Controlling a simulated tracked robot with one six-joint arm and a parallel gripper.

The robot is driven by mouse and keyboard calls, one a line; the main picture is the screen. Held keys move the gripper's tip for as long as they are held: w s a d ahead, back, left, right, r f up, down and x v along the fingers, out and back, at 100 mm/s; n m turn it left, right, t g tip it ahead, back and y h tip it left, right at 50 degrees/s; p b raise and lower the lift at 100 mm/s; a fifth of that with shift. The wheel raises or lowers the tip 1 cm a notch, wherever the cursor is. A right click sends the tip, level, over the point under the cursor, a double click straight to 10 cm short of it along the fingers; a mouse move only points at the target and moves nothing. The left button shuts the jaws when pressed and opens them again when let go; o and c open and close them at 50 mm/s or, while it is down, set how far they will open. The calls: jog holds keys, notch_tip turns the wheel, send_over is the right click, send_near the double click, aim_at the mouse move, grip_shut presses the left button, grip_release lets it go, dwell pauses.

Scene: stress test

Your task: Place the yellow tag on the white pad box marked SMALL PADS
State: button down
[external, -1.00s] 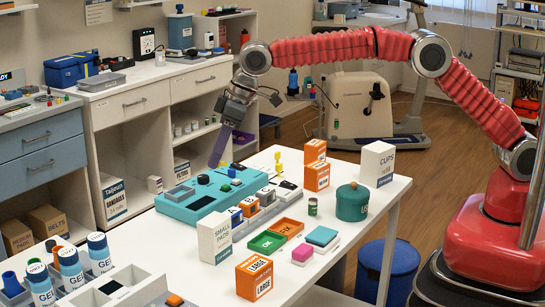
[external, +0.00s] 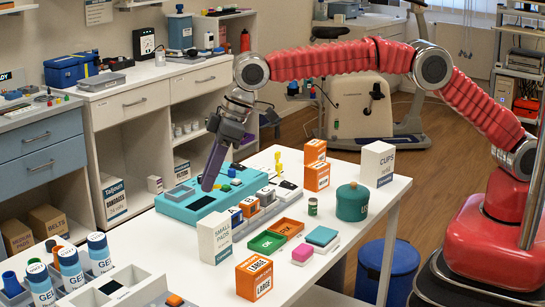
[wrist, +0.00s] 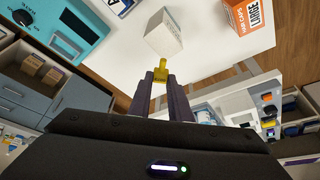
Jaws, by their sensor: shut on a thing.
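My gripper (external: 207,187) hangs over the teal console (external: 184,211), fingers pointing down. In the wrist view, my gripper (wrist: 162,82) is shut on a small yellow tag (wrist: 160,72) at its fingertips. The held tag cannot be made out in the external view. The white pad box (external: 214,238) marked SMALL PADS stands upright near the white table's left front edge, below and apart from my gripper. A white box (wrist: 165,36), apparently the same one, lies just beyond the tag in the wrist view.
An orange box marked LARGE (external: 254,276) stands right of the pad box, with green (external: 267,242) and orange (external: 287,227) trays behind. A white CUPS box (external: 377,165) and teal pot (external: 352,202) stand farther right. Gel bottles (external: 70,268) stand at the front left.

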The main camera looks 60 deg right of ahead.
aim_at(206, 219)
jog(key=shift+f, duration=1.9)
jog(key=shift+f, duration=1.85)
jog(key=shift+f, duration=0.1)
jog(key=c, duration=1.6)
grip_release()
jog(key=shift+c, duration=0.2)
jog(key=v, duration=1.2)
